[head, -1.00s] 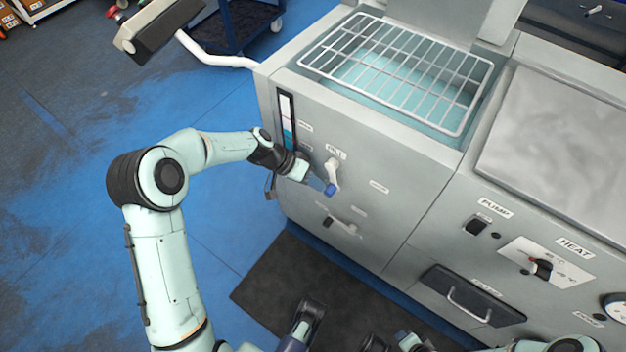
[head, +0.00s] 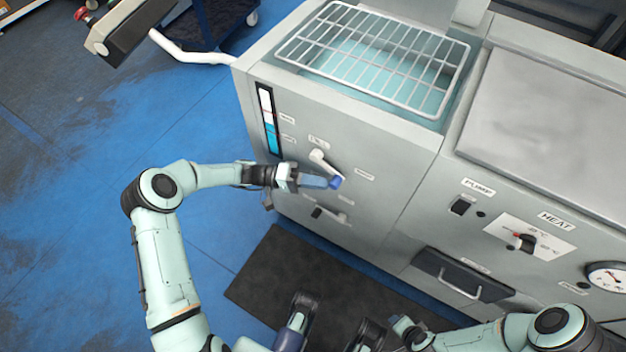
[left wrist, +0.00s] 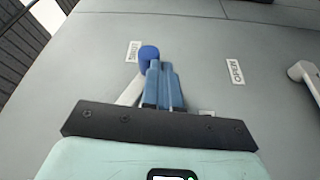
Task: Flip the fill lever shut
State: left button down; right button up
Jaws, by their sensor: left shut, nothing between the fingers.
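The fill lever (head: 325,166) is a white handle with a blue tip on the grey machine's front, under a small label. It slants down to the right. In the left wrist view its blue tip (left wrist: 149,54) shows beside my fingers, and part of its white shaft is hidden behind the gripper. My left gripper (head: 330,182) is shut and empty, its blue fingers at the lever's tip from the left. In the left wrist view the fingers (left wrist: 160,82) appear against or very close to the tip. My right gripper (head: 402,328) is low in the head view, its jaws unclear.
A second white lever (head: 332,215) sits just below. A level gauge (head: 268,120) is at the upper left of the panel. A wire rack (head: 375,55) covers the open tank. A pump switch (head: 462,206), heat knob (head: 525,242) and drawer (head: 462,277) are to the right.

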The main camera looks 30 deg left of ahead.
pick_arm(q)
jog(key=shift+s+d+r+n+t+h, duration=0.1)
jog(key=shift+d+r+n+t+h, duration=0.25)
jog(key=shift+h, duration=0.35)
jog(key=shift+w+d+r+n+t+h, duration=0.1)
jog(key=shift+d+r+n+t+h, duration=0.3)
jog(key=shift+h, duration=0.3)
jog(key=shift+s+d+r+n+t+h, duration=0.15)
jog(key=shift+d+n+t+h, duration=0.1)
jog(key=shift+n+t+h, duration=0.35)
pick_arm(e)
jog(key=shift+w, duration=0.1)
pick_arm(q)
jog(key=shift+r, duration=0.1)
jog(key=w+d+f+b+v, duration=0.1)
jog(key=f+b+v, duration=0.1)
jog(key=v, duration=1)
jog(key=shift+a+f+b, duration=0.35)
jog(key=shift+f+b, duration=0.05)
jog(key=shift+f, duration=0.05)
pick_arm(e)
jog(key=s+f+g, duration=0.1)
jog(key=s+f, duration=0.3)
jog(key=shift+s+f+g, duration=0.2)
jog(key=shift+f+g, duration=0.1)
jog(key=shift+f, duration=0.1)
jog(key=shift+a, duration=0.1)
